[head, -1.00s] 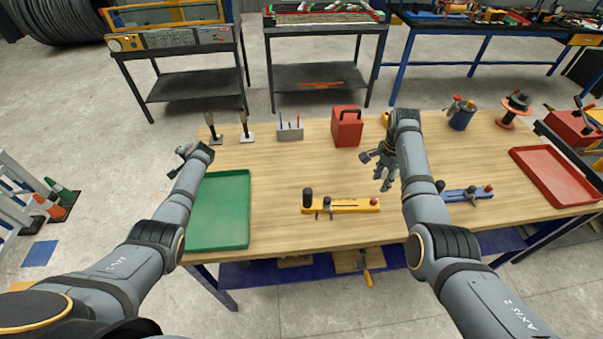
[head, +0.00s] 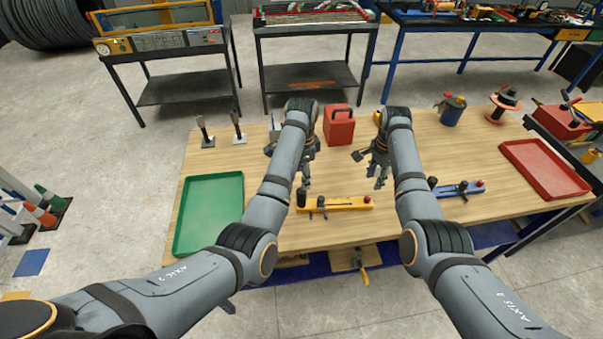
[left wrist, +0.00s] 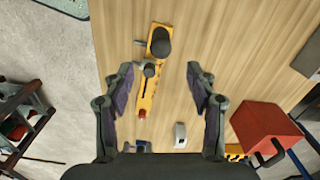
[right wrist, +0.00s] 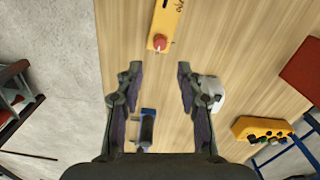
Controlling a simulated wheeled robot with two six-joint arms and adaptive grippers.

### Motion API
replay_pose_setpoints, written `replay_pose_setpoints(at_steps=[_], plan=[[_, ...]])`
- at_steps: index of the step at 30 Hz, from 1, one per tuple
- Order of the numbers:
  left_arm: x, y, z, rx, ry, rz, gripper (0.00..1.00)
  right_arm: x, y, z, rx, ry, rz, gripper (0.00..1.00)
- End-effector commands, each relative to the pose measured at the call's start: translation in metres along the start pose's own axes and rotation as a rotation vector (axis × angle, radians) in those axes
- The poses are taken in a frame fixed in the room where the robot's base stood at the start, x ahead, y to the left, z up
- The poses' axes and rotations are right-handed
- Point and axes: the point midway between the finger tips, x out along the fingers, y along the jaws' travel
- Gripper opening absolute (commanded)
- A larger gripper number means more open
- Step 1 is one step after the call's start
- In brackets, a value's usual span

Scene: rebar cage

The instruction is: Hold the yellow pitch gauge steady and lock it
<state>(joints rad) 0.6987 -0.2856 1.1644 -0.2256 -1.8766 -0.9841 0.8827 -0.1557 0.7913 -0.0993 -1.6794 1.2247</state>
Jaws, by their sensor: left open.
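The yellow pitch gauge (head: 340,204) lies on the wooden bench, a long bar with a black knob at its left end and a red knob at its right end. My left gripper (head: 303,170) is open and empty above the bench, behind the gauge's black-knob end. In the left wrist view the gauge (left wrist: 147,92) shows between and beyond the open fingers (left wrist: 160,72). My right gripper (head: 372,170) is open and empty, behind the red-knob end. In the right wrist view the gauge's red-knob end (right wrist: 160,20) is ahead of the fingertips (right wrist: 160,68). Neither gripper touches it.
A green tray (head: 182,240) lies at the left and a red tray (head: 545,168) at the right. A blue gauge (head: 460,190) lies right of my right arm. A red box (head: 339,128) stands behind the grippers. Bare wood surrounds the yellow gauge.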

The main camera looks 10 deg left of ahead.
Motion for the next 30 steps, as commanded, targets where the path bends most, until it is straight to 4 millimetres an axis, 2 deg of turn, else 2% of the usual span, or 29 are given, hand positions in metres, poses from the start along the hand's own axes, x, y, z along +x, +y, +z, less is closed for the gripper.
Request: replay_pose_setpoints(at_steps=[5,12,18,23,30], plan=[[0.017,0.000,0.001,-0.002,-0.004,0.002,0.57,0.000,0.000,0.000,0.000,0.000,0.000,0.38],[0.065,0.000,0.001,-0.004,-0.004,0.002,0.57,0.000,0.000,0.000,0.000,0.000,0.000,0.38],[0.095,-0.001,0.002,-0.004,-0.003,-0.001,0.57,0.000,0.000,0.000,0.000,0.000,0.000,0.38],[0.105,-0.001,0.002,-0.005,-0.001,-0.002,0.57,0.000,0.000,0.000,0.000,0.000,0.000,0.38],[0.106,-0.001,0.001,-0.005,-0.001,-0.002,0.57,0.000,0.000,0.000,0.000,0.000,0.000,0.38]])
